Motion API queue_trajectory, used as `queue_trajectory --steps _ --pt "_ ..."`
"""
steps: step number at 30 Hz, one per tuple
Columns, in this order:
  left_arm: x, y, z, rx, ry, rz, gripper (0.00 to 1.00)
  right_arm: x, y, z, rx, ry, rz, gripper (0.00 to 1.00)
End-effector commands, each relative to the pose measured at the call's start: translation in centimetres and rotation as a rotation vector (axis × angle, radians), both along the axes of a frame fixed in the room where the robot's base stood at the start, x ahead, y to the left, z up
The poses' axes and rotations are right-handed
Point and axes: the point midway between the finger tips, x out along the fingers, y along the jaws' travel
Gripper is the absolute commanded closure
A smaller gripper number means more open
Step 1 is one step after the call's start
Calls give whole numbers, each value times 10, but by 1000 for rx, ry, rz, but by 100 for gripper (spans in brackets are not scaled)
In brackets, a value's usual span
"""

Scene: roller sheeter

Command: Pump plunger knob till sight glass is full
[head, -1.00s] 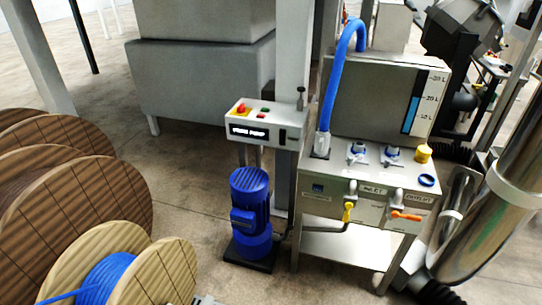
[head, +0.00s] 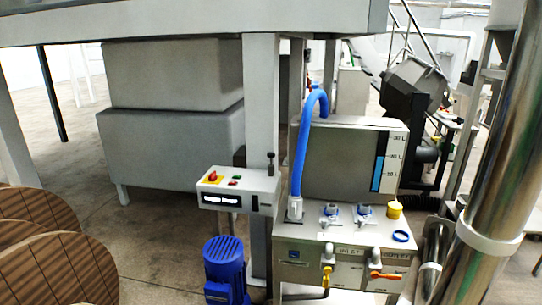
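A grey control box (head: 237,191) on a post stands left of the steel tank unit. A thin dark upright plunger knob (head: 270,160) rises from its top right corner. A narrow dark window (head: 254,201), possibly the sight glass, is in the box's front; I see no clear fill in it. The box also has a red knob on yellow (head: 213,177), small buttons and a lit display (head: 221,200) too blurred to read. The tank's level gauge (head: 380,173) shows blue to about the 20 L mark. Neither of my grippers is in view.
A blue motor (head: 226,270) stands on the floor below the box. The steel unit (head: 343,236) carries a blue hose (head: 309,140), blue valves, a yellow cap (head: 394,210) and lower taps. Wooden reels (head: 62,268) stand at left. A large steel pipe (head: 492,150) rises at right.

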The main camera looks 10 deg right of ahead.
Motion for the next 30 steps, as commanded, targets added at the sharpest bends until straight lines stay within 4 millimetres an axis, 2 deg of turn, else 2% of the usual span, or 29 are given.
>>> queue_trajectory --steps 6,12,13,30 --pt "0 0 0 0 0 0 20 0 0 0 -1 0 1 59" --pt "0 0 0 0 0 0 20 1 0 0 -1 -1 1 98" --pt "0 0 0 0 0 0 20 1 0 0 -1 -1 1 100" --pt "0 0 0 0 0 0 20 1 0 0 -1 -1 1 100"
